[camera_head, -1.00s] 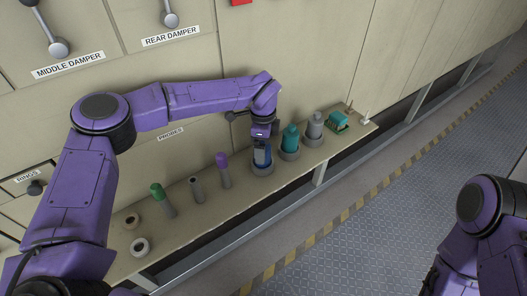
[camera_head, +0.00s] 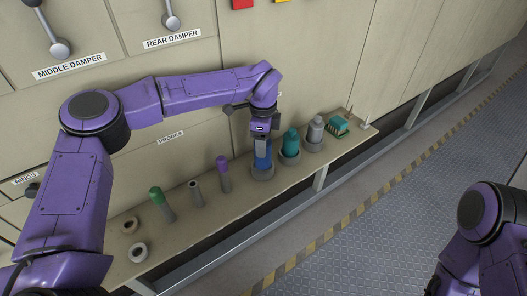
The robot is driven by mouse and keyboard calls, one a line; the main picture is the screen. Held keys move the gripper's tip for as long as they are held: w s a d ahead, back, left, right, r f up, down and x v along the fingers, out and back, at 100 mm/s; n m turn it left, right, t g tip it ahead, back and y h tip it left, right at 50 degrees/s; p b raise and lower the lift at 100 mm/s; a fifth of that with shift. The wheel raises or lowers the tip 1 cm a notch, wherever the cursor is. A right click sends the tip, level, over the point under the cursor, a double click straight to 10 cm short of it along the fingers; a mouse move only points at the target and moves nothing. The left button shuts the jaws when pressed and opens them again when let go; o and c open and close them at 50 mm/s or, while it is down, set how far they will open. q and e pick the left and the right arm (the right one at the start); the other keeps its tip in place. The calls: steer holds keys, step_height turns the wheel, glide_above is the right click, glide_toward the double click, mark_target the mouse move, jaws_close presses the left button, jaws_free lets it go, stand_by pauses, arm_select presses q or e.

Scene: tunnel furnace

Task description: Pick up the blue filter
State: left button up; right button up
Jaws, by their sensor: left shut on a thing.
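The blue filter (camera_head: 263,159) stands upright in a round grey holder (camera_head: 262,174) on the narrow shelf, in the middle of the row. My left gripper (camera_head: 261,143) comes down from above and is shut on the top of the blue filter. The gripper hides the filter's upper part. My right arm shows at the lower right edge, but its gripper is out of the picture.
A teal filter (camera_head: 290,142) and a grey filter (camera_head: 315,130) stand close to the right. A green circuit piece (camera_head: 339,125) lies beyond them. Purple-topped (camera_head: 222,165), grey (camera_head: 196,190) and green-topped (camera_head: 157,197) probes stand left, with two rings (camera_head: 138,251) at the shelf's left.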

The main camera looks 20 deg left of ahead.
arm_select(q)
steer(key=s+d+r+b, duration=0.6)
steer(key=s+d+r, duration=0.2)
steer(key=s, duration=0.3)
steer(key=shift+s+r, duration=0.2)
steer(key=shift+r, duration=0.5)
step_height(320, 180, up, 6)
steer(key=p, duration=0.4)
